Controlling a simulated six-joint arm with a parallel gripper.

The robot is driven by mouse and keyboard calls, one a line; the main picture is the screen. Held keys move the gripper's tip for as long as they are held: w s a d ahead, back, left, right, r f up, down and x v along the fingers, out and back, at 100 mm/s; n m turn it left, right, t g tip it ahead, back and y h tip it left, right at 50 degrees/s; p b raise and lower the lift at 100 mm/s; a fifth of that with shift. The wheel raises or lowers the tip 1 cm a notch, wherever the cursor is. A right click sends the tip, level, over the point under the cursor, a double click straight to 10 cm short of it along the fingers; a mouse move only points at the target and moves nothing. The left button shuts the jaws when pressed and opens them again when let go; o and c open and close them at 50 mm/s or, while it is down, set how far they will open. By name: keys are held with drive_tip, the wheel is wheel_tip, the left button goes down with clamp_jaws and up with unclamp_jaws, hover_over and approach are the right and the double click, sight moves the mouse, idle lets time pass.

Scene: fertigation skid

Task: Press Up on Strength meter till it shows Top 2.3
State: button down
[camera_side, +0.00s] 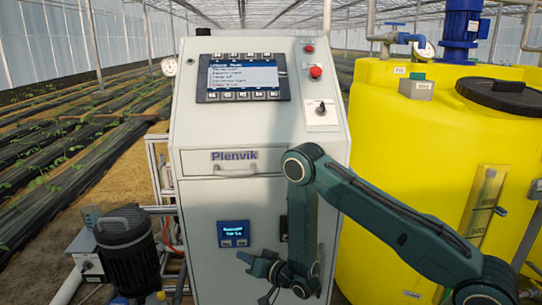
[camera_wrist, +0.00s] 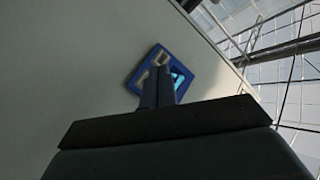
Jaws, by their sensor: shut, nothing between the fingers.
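The Strength meter appears to be the small blue panel (camera_side: 233,234) low on the grey cabinet's front. It has a lit display on top and two buttons below. The display text is too small to read for certain. My gripper (camera_side: 244,258) is just below and right of the panel, its fingertips close to the panel's lower edge. In the wrist view, my shut, empty fingers (camera_wrist: 158,84) overlap the blue panel (camera_wrist: 142,77) and hide its middle. I cannot tell whether the fingertips touch a button.
The grey cabinet (camera_side: 200,200) carries a larger menu screen (camera_side: 243,77), red buttons (camera_side: 315,71), a knob (camera_side: 320,108) and a drawer handle (camera_side: 235,169). A dark pump (camera_side: 128,250) stands at the left. A yellow tank (camera_side: 400,150) stands at the right, behind my arm.

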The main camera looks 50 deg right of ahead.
sight(242, 243)
drive_tip(key=shift+s+a, duration=0.95)
idle(2.5)
drive_tip(key=s+a, duration=0.2)
drive_tip(key=shift+s+a, duration=0.35)
idle(0.4)
drive_tip(key=w+d, duration=0.6)
idle(0.9)
drive_tip(key=shift+w+d, duration=0.1)
idle(2.0)
